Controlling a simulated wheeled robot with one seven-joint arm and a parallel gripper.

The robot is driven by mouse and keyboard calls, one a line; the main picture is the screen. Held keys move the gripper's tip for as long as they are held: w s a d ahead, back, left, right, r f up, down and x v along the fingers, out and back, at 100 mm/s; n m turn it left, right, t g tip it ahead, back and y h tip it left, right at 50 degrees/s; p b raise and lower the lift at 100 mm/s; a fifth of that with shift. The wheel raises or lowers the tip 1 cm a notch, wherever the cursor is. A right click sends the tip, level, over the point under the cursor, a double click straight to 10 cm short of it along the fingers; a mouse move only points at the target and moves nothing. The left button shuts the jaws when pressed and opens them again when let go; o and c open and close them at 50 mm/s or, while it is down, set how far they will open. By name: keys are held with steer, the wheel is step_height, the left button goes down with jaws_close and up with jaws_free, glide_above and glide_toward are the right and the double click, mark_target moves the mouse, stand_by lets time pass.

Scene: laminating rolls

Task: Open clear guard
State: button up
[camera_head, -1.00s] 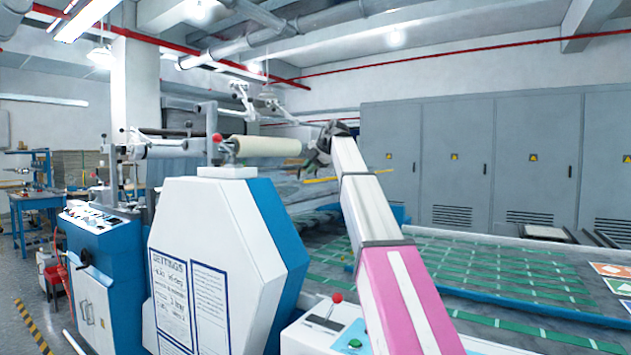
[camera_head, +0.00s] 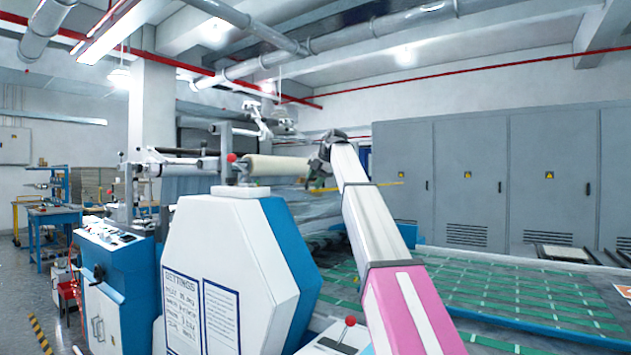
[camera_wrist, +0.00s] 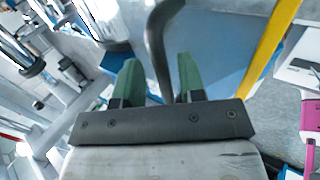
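The clear guard (camera_head: 318,208) appears as a pale, see-through panel behind the white and blue machine housing in the head view, partly hidden by my arm. In the wrist view, a bluish, glossy surface that looks like the guard (camera_wrist: 215,55) lies beyond the fingers. A dark curved bar (camera_wrist: 157,45), which looks like a handle, runs down between my two green fingertips. My gripper (camera_wrist: 160,75) is open, with the bar between the fingers and a visible gap on the right finger's side. In the head view, my gripper (camera_head: 318,172) is small and dark beside the guard.
A yellow bar (camera_wrist: 268,50) runs beside the bluish surface. A cream roll (camera_head: 272,168) and the hexagonal machine housing (camera_head: 225,265) stand left of my arm. A green-striped conveyor bed (camera_head: 510,295) stretches right. Grey cabinets (camera_head: 500,180) line the back.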

steer(key=shift+d, duration=0.1)
steer(key=v, duration=1)
steer(key=shift+s+d+r, duration=0.15)
steer(key=shift+s+r, duration=0.05)
steer(key=shift+r, duration=0.15)
